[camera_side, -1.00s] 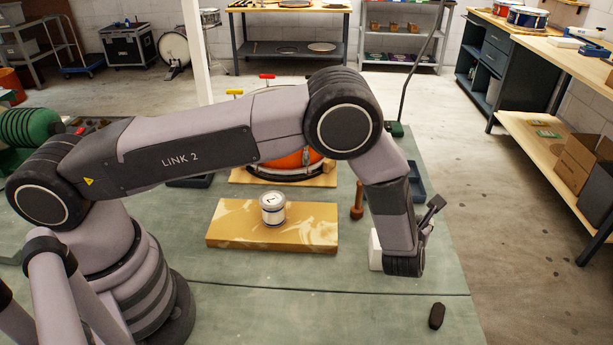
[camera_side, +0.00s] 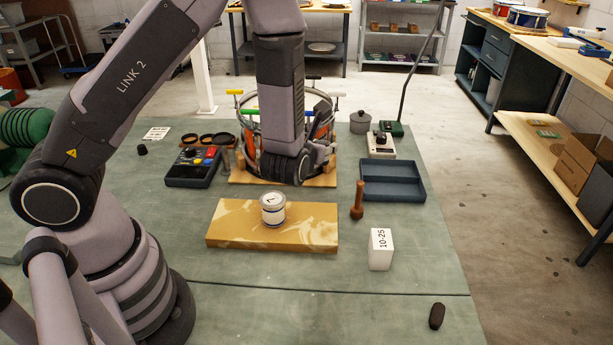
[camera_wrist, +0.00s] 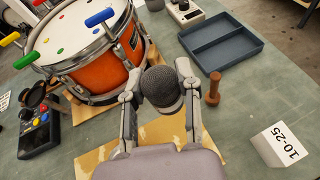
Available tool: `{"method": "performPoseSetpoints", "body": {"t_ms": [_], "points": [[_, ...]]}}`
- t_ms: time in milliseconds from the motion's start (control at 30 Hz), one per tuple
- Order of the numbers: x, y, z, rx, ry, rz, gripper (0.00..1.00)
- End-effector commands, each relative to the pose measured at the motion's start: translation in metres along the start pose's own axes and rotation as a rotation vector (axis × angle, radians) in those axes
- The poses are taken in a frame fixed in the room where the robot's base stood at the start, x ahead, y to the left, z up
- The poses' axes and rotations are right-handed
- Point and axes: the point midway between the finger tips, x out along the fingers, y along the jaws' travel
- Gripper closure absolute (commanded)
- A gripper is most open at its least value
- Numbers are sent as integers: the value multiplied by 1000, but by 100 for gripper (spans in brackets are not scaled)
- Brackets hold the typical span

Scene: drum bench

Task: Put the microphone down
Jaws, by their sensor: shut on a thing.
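The microphone shows its dark mesh head (camera_wrist: 162,87) in the wrist view, between the two fingers of my gripper (camera_wrist: 160,95). My gripper is shut on it and holds it up over the bench. The lower part of the microphone is not visible.
An orange drum (camera_wrist: 92,72) stands on a wooden board. A blue two-part tray (camera_side: 392,190), a wooden mallet-like piece (camera_side: 357,203), a white block marked 10-25 (camera_side: 381,255) and a tan slab (camera_side: 228,222) with a can (camera_side: 272,215) lie around.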

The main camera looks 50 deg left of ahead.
Motion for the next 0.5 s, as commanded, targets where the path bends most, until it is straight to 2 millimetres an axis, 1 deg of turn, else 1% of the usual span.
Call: {"method": "performPoseSetpoints", "body": {"t_ms": [33, 67, 100, 133, 167, 200, 267, 300, 367, 400, 500], "points": [[7, 32, 5, -23, 6, 59, 100], [11, 49, 4, -38, 10, 98, 100], [16, 71, -1, -64, 14, 156, 100], [20, 88, -6, -84, 18, 206, 100], [23, 104, -11, -106, 22, 256, 100], [26, 125, -19, -137, 24, 326, 100], [29, 157, -33, -183, 28, 437, 100], [29, 178, -42, -214, 29, 511, 100], [26, 209, -56, -260, 28, 623, 100], [23, 229, -66, -290, 26, 696, 100], [10, 272, -88, -357, 21, 864, 100]]}}
